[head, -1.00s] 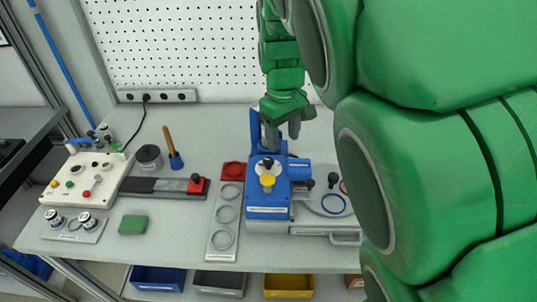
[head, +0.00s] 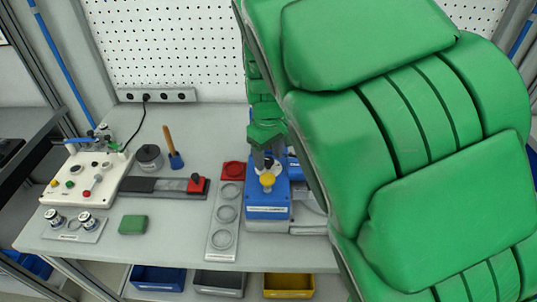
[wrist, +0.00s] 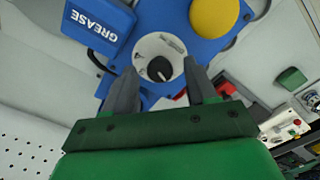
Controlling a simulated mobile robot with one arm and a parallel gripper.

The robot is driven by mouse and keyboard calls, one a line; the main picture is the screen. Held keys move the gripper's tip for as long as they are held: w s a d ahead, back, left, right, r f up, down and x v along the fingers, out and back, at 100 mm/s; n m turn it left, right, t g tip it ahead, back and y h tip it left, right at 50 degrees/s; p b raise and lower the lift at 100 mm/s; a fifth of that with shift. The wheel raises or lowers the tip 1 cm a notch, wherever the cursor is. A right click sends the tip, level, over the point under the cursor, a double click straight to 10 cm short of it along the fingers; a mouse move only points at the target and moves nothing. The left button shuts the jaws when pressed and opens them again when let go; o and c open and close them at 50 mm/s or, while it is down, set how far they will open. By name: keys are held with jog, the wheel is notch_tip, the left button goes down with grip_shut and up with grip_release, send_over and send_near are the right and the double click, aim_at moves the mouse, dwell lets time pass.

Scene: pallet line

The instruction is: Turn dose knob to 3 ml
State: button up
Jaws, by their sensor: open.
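The dose knob (wrist: 160,69) is a small black knob on a white round dial (wrist: 171,45), on top of the blue dosing unit (head: 267,204). The dial's marks are too small to read. In the wrist view my gripper (wrist: 161,68) is open, with one finger on each side of the knob and gaps visible. I cannot tell how far above the dial the fingertips are. In the head view my gripper (head: 267,158) is over the unit and hides the knob. A yellow button (wrist: 213,17) is next to the dial; it also shows in the head view (head: 267,180).
A blue grease box (wrist: 100,22) is beside the dial. Left of the unit is a grey plate with round recesses (head: 213,242). Farther left are a red-ended dark rail (head: 170,187), a green block (head: 132,224) and a white control box (head: 95,166). My arm hides the bench's right side.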

jog(key=shift+f, duration=0.15)
jog(key=c, duration=1.1)
jog(key=shift+o, duration=0.2)
